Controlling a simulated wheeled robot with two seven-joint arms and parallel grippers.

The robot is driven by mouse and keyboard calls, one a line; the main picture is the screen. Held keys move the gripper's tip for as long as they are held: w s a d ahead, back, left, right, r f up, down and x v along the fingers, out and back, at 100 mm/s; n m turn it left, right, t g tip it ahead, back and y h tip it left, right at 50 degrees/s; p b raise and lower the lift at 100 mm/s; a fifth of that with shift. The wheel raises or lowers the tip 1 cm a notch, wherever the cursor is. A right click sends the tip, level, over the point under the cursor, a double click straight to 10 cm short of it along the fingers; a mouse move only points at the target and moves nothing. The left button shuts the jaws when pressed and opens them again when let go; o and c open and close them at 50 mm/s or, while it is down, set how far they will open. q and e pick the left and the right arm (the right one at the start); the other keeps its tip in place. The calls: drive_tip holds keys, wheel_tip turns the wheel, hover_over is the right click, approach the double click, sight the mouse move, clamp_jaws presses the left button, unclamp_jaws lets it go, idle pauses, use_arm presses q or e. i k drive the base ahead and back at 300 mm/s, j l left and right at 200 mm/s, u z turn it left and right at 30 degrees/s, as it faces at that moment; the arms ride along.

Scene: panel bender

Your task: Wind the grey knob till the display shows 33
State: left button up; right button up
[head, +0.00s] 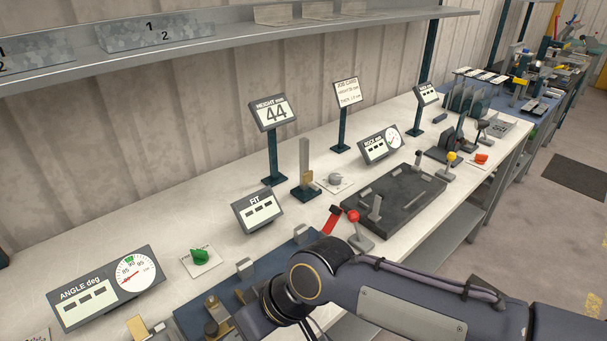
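The grey knob (335,179) sits on a small white plate on the bench, right of a post with a brass-coloured block. The height display (273,112) stands on a dark post behind it and reads 44. My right arm (400,300) comes in from the lower right and bends down at the bottom middle, well in front of the knob. Its gripper is not visible. My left gripper is out of view. Nothing touches the knob.
The fit display (258,209) and a green knob (200,256) are to the left. A job card (347,92) stands behind. A shelf (240,36) overhangs the bench's back.

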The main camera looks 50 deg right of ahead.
sight(334, 180)
drive_tip(key=k+z, duration=0.1)
drive_tip(key=z, duration=0.4)
drive_tip(key=k+z, duration=0.1)
drive_tip(key=z, duration=0.35)
drive_tip(key=k+z, duration=0.1)
drive_tip(key=z, duration=0.4)
drive_tip(key=k+z, duration=0.1)
drive_tip(key=z, duration=0.4)
drive_tip(key=u, duration=0.35)
drive_tip(key=i+l+u, duration=0.1)
drive_tip(key=u, duration=0.3)
drive_tip(key=i+l+u, duration=0.1)
drive_tip(key=l+u, duration=0.45)
drive_tip(key=u, duration=0.25)
drive_tip(key=i+l+u, duration=0.2)
drive_tip(key=l, duration=0.75)
drive_tip(key=l+u, duration=0.2)
drive_tip(key=l, duration=0.75)
